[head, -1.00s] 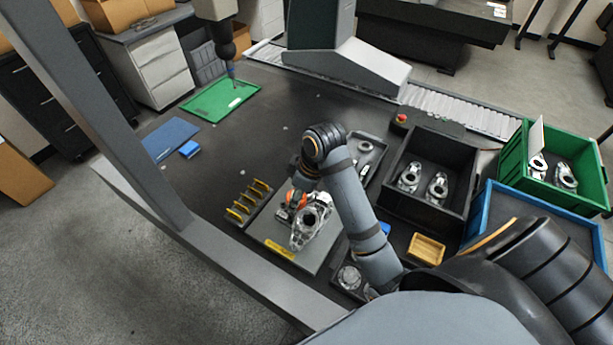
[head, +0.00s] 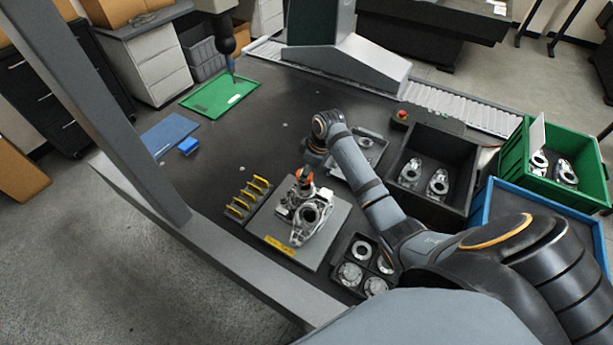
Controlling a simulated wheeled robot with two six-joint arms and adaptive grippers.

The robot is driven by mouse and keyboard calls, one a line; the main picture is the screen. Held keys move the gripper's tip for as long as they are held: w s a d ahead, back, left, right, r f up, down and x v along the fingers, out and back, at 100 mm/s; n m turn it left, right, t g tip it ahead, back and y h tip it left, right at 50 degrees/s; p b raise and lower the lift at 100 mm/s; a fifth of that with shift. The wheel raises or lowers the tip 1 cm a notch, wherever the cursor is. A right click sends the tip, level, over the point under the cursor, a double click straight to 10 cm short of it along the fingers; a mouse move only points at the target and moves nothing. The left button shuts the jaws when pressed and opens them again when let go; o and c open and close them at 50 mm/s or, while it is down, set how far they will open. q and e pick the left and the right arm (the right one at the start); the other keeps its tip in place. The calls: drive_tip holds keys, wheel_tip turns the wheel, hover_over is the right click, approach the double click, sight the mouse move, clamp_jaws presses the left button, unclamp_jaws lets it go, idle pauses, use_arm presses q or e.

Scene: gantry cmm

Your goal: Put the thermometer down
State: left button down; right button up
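My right arm reaches in from the right, its wrist bent down over a grey fixture plate (head: 268,222). The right gripper (head: 301,188) is low at a silvery cast part (head: 309,216) on that plate. An orange piece (head: 304,174) shows at the gripper end; I cannot tell whether it is the thermometer or part of something else. The fingertips are small and partly hidden, so their opening and any grip are unclear. No thermometer can be made out for certain. My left gripper is not in view.
A rack of yellow-topped pieces (head: 240,212) stands left of the plate. A black tray of round parts (head: 346,291) lies to its right. A black bin (head: 404,155) and green crate (head: 528,148) hold castings. The table's middle left, near a blue block (head: 188,146), is clear.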

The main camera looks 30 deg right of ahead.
drive_tip(key=shift+w+d+f+p, duration=0.2)
drive_tip(key=shift+f+p, duration=0.1)
drive_tip(key=shift+f, duration=0.15)
wheel_tip(320, 180, down, 2)
drive_tip(key=shift+s+f+p, duration=0.1)
drive_tip(key=shift+f+p, duration=0.05)
drive_tip(key=shift+p, duration=0.45)
drive_tip(key=shift+f, duration=0.2)
drive_tip(key=shift+f, duration=0.15)
drive_tip(key=o, duration=1.2)
drive_tip(key=b+v, duration=0.2)
drive_tip(key=v, duration=1)
drive_tip(key=shift+a, duration=0.1)
